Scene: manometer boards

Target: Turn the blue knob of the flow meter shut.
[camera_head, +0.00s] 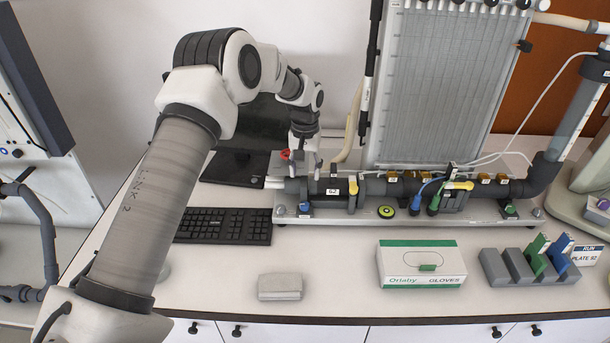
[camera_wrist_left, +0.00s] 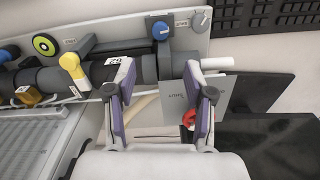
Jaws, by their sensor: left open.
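The blue knob (camera_head: 304,207) sits at the left end of the dark horizontal pipe, low on its front side. In the left wrist view the blue knob (camera_wrist_left: 160,30) shows near the top, with a pale pointer mark, beyond the fingertips. My left gripper (camera_head: 305,171) is open and points down over the pipe's left end, behind and above the knob. In the left wrist view my left gripper's two purple-padded fingers (camera_wrist_left: 161,70) are apart, with nothing held between them. The knob appears clear of both fingers. My right gripper is not in view.
A yellow lever (camera_head: 353,187) stands on the pipe right of the knob. A red part (camera_head: 285,154) is close to my left gripper. A tall ribbed panel (camera_head: 436,90) rises behind the pipe. A keyboard (camera_head: 222,226) and glove box (camera_head: 420,264) lie in front.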

